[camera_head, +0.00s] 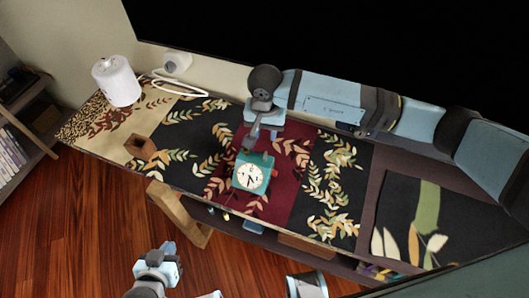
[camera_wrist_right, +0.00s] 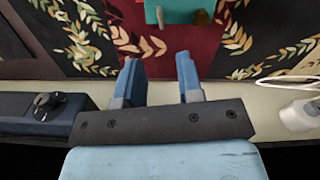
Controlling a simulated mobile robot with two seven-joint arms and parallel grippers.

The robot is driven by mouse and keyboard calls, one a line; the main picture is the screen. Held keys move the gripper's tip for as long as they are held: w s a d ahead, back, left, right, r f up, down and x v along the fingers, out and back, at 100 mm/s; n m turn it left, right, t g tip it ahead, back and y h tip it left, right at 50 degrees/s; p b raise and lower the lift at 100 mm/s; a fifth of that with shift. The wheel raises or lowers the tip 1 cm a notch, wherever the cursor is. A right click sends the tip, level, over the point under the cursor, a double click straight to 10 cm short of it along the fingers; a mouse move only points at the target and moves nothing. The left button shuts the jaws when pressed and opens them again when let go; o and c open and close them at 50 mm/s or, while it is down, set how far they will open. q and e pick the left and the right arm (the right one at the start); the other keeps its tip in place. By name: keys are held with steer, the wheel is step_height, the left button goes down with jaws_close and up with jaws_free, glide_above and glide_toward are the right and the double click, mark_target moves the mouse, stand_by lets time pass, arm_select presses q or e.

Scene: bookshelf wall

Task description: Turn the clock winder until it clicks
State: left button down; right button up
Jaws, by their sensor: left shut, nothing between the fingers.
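The clock (camera_head: 251,172) is a teal box with a white dial. It stands on the dark red section of the patterned cloth, with a small red piece at its side. In the right wrist view, the teal clock body (camera_wrist_right: 178,8) shows at the top edge, partly cut off. A brownish knob (camera_wrist_right: 200,18), which looks like the winder, sticks out from it toward my right gripper. My right gripper (camera_head: 254,140) is behind the clock; its two blue fingers (camera_wrist_right: 160,82) are apart with nothing between them. My left gripper (camera_head: 168,250) is shut and empty, low in front of the shelf.
A brown wooden box (camera_head: 141,147) sits left of the clock. A wooden stool-like piece (camera_head: 178,213) stands in front of the shelf. The cloth around the clock is clear.

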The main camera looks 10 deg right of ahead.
mark_target(265, 154)
step_height(265, 154, down, 10)
steer(key=shift+f, duration=0.25)
jaws_close()
